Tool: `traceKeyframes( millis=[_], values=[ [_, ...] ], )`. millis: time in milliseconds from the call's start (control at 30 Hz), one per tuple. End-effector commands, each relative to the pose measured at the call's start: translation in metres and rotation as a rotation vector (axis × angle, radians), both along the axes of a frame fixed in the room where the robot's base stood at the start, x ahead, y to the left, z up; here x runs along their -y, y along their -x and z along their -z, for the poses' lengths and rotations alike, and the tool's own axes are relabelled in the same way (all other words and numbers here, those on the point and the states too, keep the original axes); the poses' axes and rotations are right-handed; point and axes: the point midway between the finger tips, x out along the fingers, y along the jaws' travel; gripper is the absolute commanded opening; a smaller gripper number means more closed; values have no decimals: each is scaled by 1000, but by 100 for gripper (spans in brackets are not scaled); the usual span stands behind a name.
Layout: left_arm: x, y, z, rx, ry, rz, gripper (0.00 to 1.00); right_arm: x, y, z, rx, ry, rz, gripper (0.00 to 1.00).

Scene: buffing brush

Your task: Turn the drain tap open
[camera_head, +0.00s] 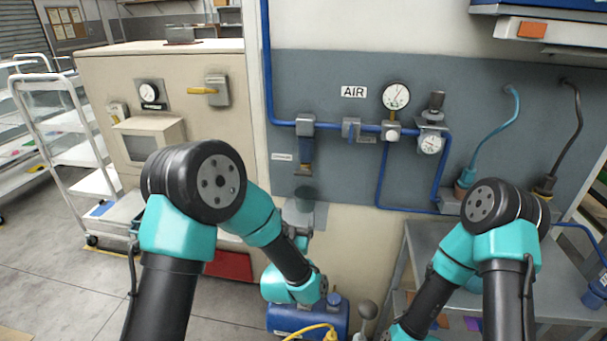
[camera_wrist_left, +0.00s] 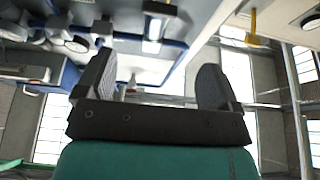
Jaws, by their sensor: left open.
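My right gripper is below the picture.
The blue pipe (camera_head: 267,70) runs along the grey wall panel, with a gauge (camera_head: 396,95) and a regulator to the right. A cabinet (camera_head: 100,80) with a yellow-handled lever (camera_head: 203,90) stands left. A blue tank (camera_head: 320,318) is below, a grey bench (camera_head: 425,236) at right.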

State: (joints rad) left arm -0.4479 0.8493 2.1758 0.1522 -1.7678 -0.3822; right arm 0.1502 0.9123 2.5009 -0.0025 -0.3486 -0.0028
Motion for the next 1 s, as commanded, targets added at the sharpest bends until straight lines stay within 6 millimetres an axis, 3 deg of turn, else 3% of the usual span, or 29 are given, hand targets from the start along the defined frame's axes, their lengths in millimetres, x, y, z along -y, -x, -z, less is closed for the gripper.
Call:
traceKeyframes(
  millis=[700, 1000],
  values=[
    [18, -110, -47, 3, 1, -1, 87, 0, 0, 0, 0, 0, 0, 43],
    [22, -137, -58, 1, 0, 0, 87, 0, 0, 0, 0, 0, 0, 43]
  ],
)
